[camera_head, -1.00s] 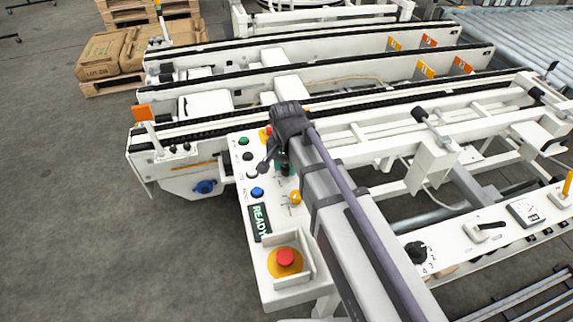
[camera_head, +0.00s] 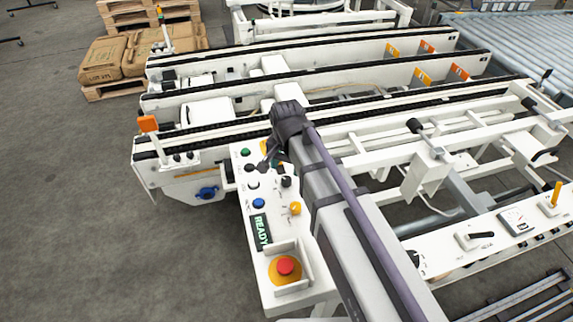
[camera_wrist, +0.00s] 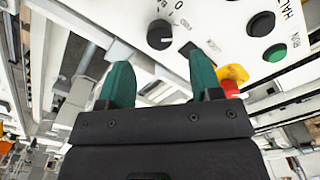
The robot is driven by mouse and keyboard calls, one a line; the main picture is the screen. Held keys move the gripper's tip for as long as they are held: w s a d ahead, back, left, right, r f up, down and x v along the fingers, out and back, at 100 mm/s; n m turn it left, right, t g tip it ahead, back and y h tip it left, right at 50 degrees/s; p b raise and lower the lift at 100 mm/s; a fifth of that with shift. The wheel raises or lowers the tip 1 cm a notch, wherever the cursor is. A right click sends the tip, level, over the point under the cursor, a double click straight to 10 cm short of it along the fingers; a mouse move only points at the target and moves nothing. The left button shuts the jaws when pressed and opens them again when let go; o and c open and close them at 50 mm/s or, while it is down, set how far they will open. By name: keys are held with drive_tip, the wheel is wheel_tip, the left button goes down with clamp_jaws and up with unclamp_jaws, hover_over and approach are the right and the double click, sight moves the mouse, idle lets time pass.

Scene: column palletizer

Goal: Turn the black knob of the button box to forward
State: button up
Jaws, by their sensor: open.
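The button box (camera_head: 275,240) is a white slanted panel in the middle of the head view. Its black knob (camera_head: 286,181) shows just below my dark wrist, left of my arm. In the wrist view the black knob (camera_wrist: 160,34) has a pale mark and printed letters around it; I cannot tell which position is forward. My gripper (camera_wrist: 160,62) is open and empty, its two teal fingers apart. The knob appears beyond the gap between the fingertips, apart from them.
The box also bears a green button (camera_head: 245,152), a white button (camera_head: 253,184), a blue button (camera_head: 258,203), a yellow knob (camera_head: 295,208), a READY display (camera_head: 261,230) and a red emergency stop (camera_head: 285,265). Conveyor rails (camera_head: 330,100) lie behind. Open floor is at left.

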sight(287, 179)
wheel_tip(287, 179, up, 6)
drive_tip(key=p, duration=0.3)
drive_tip(key=shift+f, duration=0.25)
